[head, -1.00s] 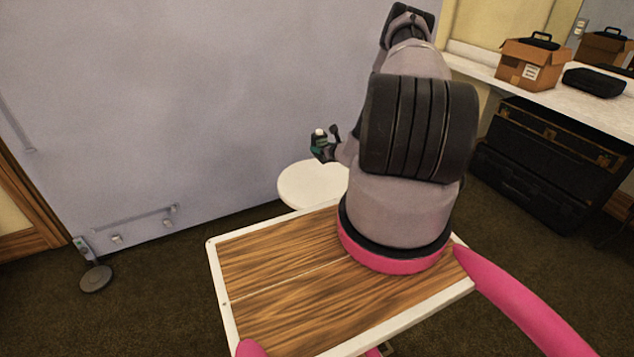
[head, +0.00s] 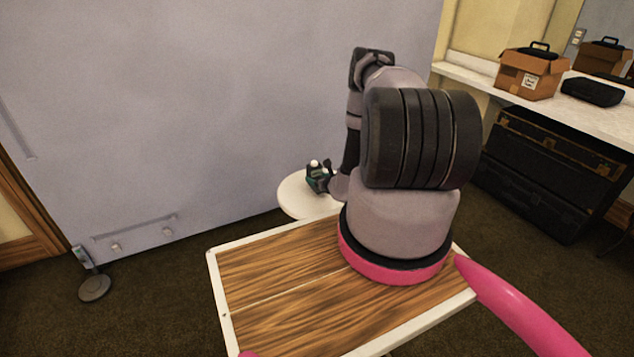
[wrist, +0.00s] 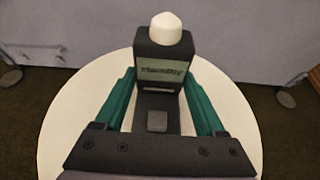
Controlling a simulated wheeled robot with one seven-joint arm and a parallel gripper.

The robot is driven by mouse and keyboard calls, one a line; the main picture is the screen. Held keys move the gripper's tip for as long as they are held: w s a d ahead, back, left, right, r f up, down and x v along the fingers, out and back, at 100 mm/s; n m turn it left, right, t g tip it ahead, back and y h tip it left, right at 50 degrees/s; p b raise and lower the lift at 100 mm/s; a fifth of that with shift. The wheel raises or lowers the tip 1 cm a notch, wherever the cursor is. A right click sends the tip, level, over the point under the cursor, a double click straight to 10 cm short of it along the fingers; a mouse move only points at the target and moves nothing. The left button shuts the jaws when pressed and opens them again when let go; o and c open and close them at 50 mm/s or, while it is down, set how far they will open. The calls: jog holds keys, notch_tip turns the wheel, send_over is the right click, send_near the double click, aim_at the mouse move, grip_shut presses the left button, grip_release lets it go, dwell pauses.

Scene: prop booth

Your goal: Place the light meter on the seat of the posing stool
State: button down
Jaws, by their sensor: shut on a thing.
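The light meter (wrist: 163,70) is a dark box with a small grey display and a white dome on top. In the wrist view it sits between the two green fingers of my gripper (wrist: 163,105), which is shut on it. The round white seat of the posing stool (wrist: 75,130) fills the view behind and below the meter. In the head view the meter (head: 315,165) and my gripper (head: 319,180) show over the seat (head: 298,198). My arm hides the seat's right part. I cannot tell whether the meter touches the seat.
A large grey-blue panel (head: 200,90) stands behind the stool, with a round foot (head: 94,288) at left. A counter (head: 470,78) at right bears a cardboard box (head: 530,75) and a black case (head: 592,92). Dark trunks (head: 540,165) stand beneath.

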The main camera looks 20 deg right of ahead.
jog(key=shift+f, duration=0.75)
jog(key=shift+f, duration=0.15)
grip_release()
